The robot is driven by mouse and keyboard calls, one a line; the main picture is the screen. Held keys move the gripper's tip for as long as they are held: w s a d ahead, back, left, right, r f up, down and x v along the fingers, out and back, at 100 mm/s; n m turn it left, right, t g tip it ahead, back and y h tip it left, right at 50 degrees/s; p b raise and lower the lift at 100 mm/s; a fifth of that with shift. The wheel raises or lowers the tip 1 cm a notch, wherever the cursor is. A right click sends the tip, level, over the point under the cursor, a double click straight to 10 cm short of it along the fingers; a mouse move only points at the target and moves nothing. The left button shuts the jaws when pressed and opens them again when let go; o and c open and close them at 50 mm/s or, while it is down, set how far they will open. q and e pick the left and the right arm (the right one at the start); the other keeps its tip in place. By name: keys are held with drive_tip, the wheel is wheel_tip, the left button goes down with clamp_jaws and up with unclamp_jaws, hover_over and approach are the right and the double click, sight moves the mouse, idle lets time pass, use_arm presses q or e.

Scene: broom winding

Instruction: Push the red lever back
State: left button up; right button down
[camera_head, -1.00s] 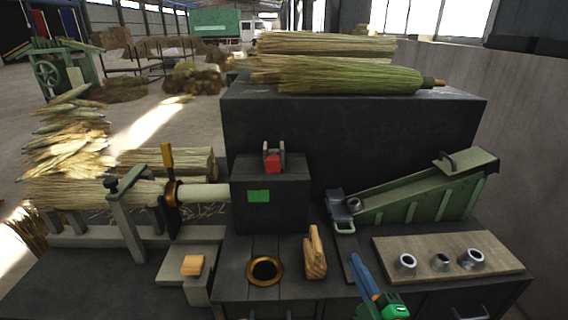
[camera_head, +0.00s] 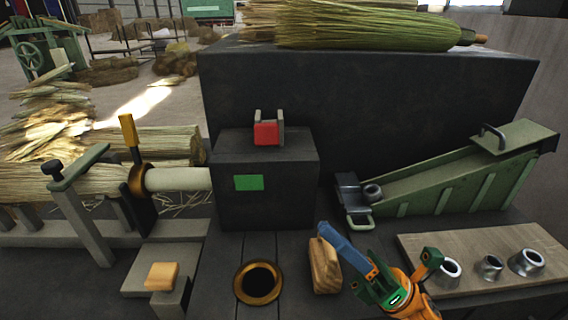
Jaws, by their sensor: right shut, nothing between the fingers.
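The red lever (camera_head: 266,134) is a short red block between two grey brackets on top of a dark machine box (camera_head: 290,190). A green label (camera_head: 249,183) is on the box's front face. My right gripper (camera_head: 328,233) reaches in from the bottom right, with blue fingers, a green body and an orange wrist. Its fingers are shut and empty. They point up and left, in front of the box and below and to the right of the lever, apart from it. My left gripper is out of view.
A wooden block (camera_head: 325,266) is beside my right fingers. A brass ring (camera_head: 258,283) lies left of it. A green sloped chute (camera_head: 450,180) and a board with metal collars (camera_head: 490,267) are at right. A yellow-handled lever (camera_head: 130,135) stands at left.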

sight(268, 128)
drive_tip(key=w+d+r+p+x, duration=0.1)
drive_tip(key=d+p+x, duration=0.1)
drive_tip(key=p+x, duration=0.5)
drive_tip(key=shift+r+x, duration=0.2)
drive_tip(key=shift+x, duration=3)
drive_tip(key=shift+d, duration=0.2)
drive_tip(key=shift+p, duration=0.3)
